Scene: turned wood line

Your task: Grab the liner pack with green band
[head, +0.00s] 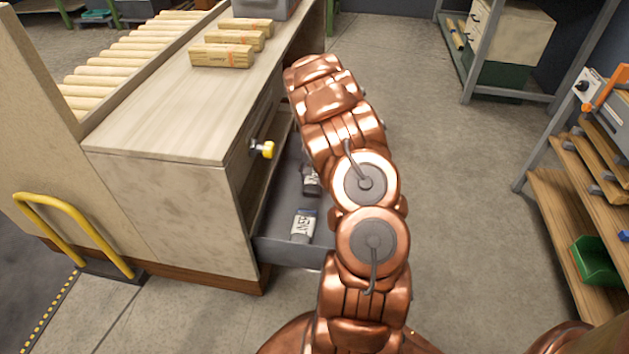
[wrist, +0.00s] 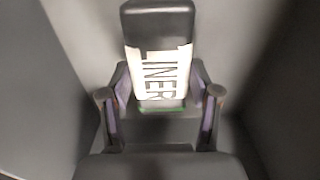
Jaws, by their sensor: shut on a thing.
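In the wrist view, a dark liner pack (wrist: 163,75) with a white label reading "LINER" lies between the fingers of my gripper (wrist: 160,104). A thin green band shows at the label's lower end. The fingers are shut on the pack, one on each side. Grey walls rise on both sides of it. In the head view my copper arm reaches down over an open grey drawer (head: 283,249), and my gripper is hidden there.
The drawer belongs to a wooden workbench (head: 160,140) with a yellow-knobbed handle (head: 264,149). A shelf with a green bin (head: 597,262) stands at right. The floor (head: 460,200) between is clear.

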